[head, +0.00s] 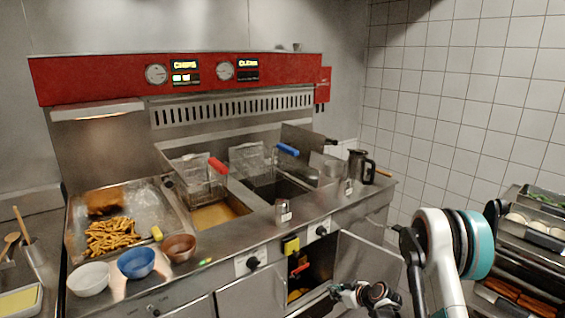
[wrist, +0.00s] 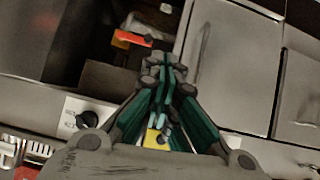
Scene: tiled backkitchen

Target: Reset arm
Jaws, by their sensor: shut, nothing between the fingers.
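My gripper (wrist: 164,70) is shut and empty in the wrist view, its green-lined fingers together. In the head view my gripper (head: 342,291) is low, right of centre, in front of the fryer counter. It is close to the open cabinet door (head: 362,260); I cannot tell whether they touch. My white and teal arm comes in from the right. The wrist view shows the cabinet opening with an orange-red item (wrist: 131,39) beyond the fingertips.
The fryer has a red-handled basket (head: 205,180) and a blue-handled basket (head: 255,160). Fries (head: 110,237) lie in a metal tray. Bowls, including a blue bowl (head: 136,262), stand at the front left. A food rack (head: 530,240) is at the right. A jug (head: 357,165) stands on the counter.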

